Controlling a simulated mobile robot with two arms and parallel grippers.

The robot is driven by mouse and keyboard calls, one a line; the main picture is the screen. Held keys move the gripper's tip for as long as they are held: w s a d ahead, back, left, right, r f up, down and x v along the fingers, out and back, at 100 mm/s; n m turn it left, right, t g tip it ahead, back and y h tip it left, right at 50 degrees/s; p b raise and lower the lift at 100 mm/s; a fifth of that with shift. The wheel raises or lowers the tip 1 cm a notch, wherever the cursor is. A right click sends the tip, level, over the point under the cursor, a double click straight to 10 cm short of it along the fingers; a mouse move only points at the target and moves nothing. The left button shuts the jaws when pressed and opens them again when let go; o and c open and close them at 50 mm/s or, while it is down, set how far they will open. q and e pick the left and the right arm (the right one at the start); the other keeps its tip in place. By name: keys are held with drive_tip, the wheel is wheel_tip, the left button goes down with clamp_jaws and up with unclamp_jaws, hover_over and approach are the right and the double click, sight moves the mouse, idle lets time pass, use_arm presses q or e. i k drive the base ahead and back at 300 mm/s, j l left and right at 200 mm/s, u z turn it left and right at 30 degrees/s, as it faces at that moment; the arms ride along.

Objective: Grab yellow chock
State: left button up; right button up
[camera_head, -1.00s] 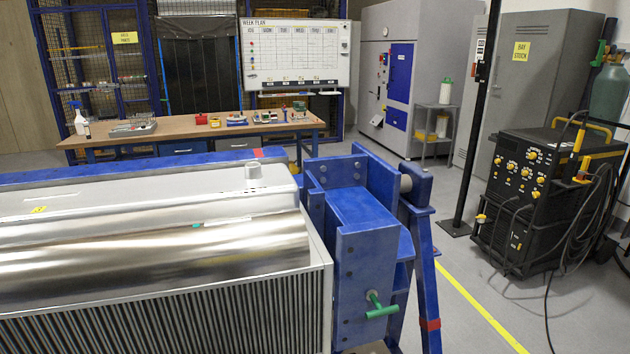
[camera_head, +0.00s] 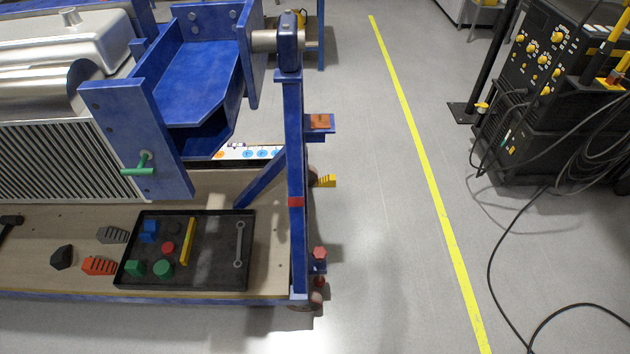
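A small yellow stepped block (camera_head: 327,181), which looks like the yellow chock, is at the right side of the blue jig's upright (camera_head: 295,150), beside a dark round part that may be a caster wheel. It seems low down near the floor; its left end is partly hidden. A red stepped block (camera_head: 99,265) and a grey stepped block (camera_head: 112,235) of similar form lie on the wooden shelf left of the black tray. Neither of my grippers is in view.
The black tray (camera_head: 220,284) holds coloured blocks, a yellow bar (camera_head: 187,241) and a wrench (camera_head: 239,244). Red-knobbed hardware (camera_head: 319,254) sticks out from the upright. Grey floor with a yellow line (camera_head: 420,150) is clear to the right. A black welding machine (camera_head: 540,90) and cables stand farther right.

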sight(329, 180)
drive_tip(key=l+z, duration=0.25)
drive_tip(key=l, duration=0.25)
drive_tip(key=l+z, duration=0.1)
drive_tip(key=z, duration=0.35)
drive_tip(key=i+l+z, duration=0.1)
drive_tip(key=z, duration=0.35)
drive_tip(key=i+z, duration=0.1)
drive_tip(key=z, duration=0.3)
drive_tip(key=i+z, duration=0.1)
drive_tip(key=z, duration=0.35)
drive_tip(key=i+j+u, duration=0.1)
drive_tip(key=i+u, duration=0.35)
drive_tip(key=i+l+u, duration=0.1)
drive_tip(key=i+u, duration=0.35)
drive_tip(key=i+l+u, duration=0.3)
drive_tip(key=i+u, duration=0.15)
drive_tip(key=i, duration=0.15)
drive_tip(key=i+j+u, duration=0.2)
drive_tip(key=i+u, duration=0.15)
drive_tip(key=i, duration=0.75)
drive_tip(key=i+l+u, duration=0.1)
drive_tip(key=i+u, duration=0.2)
drive_tip(key=i, duration=0.75)
drive_tip(key=i+u, duration=0.35)
drive_tip(key=i+l+u, duration=0.35)
drive_tip(key=i, duration=0.2)
drive_tip(key=i+l+u, duration=0.2)
drive_tip(key=i+u, duration=0.15)
drive_tip(key=i, duration=0.1)
